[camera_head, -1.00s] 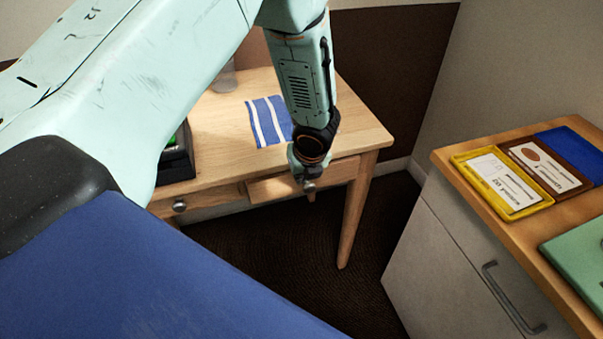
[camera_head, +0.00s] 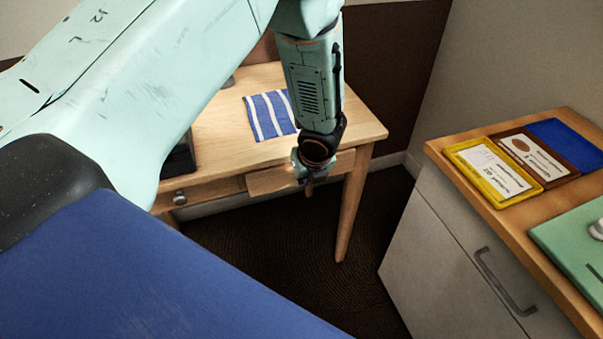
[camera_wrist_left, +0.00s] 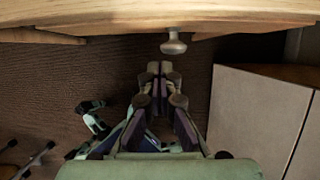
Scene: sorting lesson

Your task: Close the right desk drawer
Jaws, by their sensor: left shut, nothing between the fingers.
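The wooden desk (camera_head: 225,150) has a right drawer (camera_head: 270,181) whose light wood front seems to stand a little out from the desk; how far is hard to tell. Its round metal knob (camera_wrist_left: 174,45) shows at the top of the left wrist view. My left gripper (camera_head: 309,178) is in front of the right part of this drawer and hides part of it. In the left wrist view the left gripper (camera_wrist_left: 160,68) is shut and empty, its tips just below the knob in the picture, with no clear contact. My right gripper is not in view.
The left drawer's knob (camera_head: 180,198) shows beside my arm. A striped blue cloth (camera_head: 270,115) lies on the desk. At right, a cabinet (camera_head: 440,250) carries a yellow tray (camera_head: 493,172), a brown tray (camera_head: 535,158) and a green board (camera_head: 572,243). Dark floor is open between desk and cabinet.

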